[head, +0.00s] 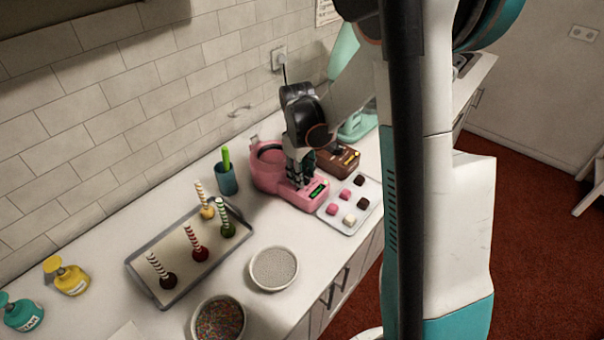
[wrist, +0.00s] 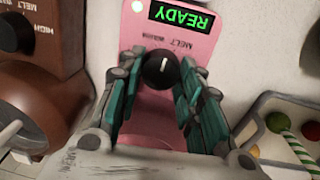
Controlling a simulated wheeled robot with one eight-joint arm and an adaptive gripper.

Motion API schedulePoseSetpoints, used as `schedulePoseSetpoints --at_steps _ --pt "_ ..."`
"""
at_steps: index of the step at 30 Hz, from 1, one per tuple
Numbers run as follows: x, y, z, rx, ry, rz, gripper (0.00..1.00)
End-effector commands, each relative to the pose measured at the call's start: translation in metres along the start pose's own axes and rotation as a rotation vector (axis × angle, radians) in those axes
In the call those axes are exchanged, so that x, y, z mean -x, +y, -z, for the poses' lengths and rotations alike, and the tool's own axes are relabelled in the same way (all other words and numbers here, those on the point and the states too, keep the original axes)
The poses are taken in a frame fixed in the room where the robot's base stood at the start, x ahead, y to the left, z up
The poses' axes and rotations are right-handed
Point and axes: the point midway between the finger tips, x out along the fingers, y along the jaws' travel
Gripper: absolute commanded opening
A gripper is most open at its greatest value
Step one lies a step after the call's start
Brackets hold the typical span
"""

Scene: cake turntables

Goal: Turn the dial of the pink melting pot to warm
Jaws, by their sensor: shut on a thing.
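The pink melting pot (head: 262,178) stands on the counter in the head view, with a green-lit display (head: 318,193) on its front. In the wrist view its pink panel (wrist: 205,50) shows upside down, with a display (wrist: 181,15) reading READY and small printed words including MELT. The round black dial (wrist: 159,71) has a white mark pointing up in the picture, towards the printed words; I cannot tell exactly which word it meets. My gripper (wrist: 160,80) is shut on the dial, one finger on each side. In the head view my gripper (head: 300,176) hides the dial.
A brown melting pot (head: 345,160) stands close behind; its own dial (wrist: 14,33) shows in the wrist view. A tray of sweets (head: 335,220) lies close in front.

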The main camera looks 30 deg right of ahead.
Motion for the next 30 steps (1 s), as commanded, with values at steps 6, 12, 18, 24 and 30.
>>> schedulePoseSetpoints --at_steps 6,12,18,24,30 --pt "-0.0009 -0.001 -0.0005 0.19 0.012 0.001 0.1" --pt "-0.0006 -0.0012 -0.0011 0.337 0.021 0.001 0.1" --pt "-0.0003 -0.0015 -0.0015 0.44 0.027 0.0 0.1" --pt "-0.0001 -0.0016 -0.0016 0.495 0.031 0.0 0.1" --pt "0.0 -0.0017 -0.0016 0.512 0.032 0.0 0.1"
